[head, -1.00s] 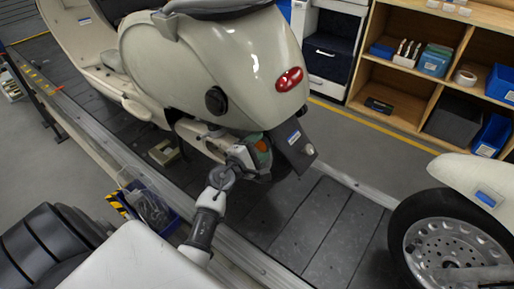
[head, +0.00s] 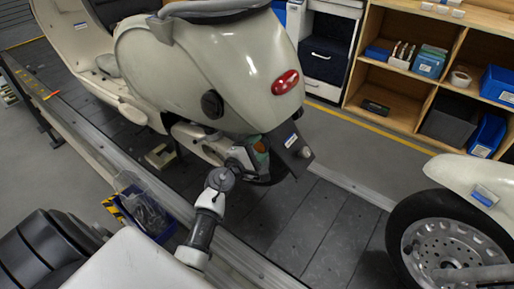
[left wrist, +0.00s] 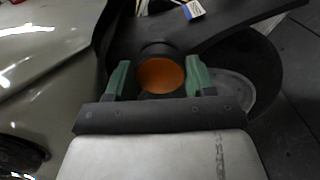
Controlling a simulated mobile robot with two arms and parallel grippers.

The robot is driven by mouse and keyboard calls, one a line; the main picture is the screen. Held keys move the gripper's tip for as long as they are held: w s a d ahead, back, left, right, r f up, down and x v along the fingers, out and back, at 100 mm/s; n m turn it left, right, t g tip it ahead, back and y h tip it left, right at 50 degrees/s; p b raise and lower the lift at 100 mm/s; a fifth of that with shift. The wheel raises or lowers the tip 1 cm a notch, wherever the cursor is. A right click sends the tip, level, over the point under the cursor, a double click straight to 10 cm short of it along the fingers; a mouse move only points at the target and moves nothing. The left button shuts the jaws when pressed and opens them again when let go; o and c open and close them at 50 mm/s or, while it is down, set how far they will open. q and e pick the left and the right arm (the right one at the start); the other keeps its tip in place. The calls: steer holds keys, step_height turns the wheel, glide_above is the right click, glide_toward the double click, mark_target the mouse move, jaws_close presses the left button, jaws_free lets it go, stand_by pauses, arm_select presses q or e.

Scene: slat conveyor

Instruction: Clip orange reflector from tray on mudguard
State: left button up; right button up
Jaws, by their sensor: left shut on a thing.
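My left gripper (head: 255,153) is at the rear of the cream scooter, beside the dark mudguard (head: 292,150), which carries a small pale label. In the left wrist view its two green fingers (left wrist: 160,82) are shut on the round orange reflector (left wrist: 160,74), one on each side. The reflector also shows as a small orange spot in the head view (head: 261,147). The mudguard (left wrist: 225,35) is right behind the reflector in the left wrist view. I cannot tell whether the reflector is seated on it. My right gripper is not in view.
The scooter (head: 205,70) stands on the slat conveyor (head: 310,215). A blue bin with clear contents (head: 167,232) sits at the conveyor's near edge. Another vehicle's wheel (head: 445,250) is at the lower right. Shelves (head: 400,75) stand behind.

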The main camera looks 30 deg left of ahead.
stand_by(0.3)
arm_select(q)
steer(key=o, duration=1)
steer(key=shift+w, duration=0.1)
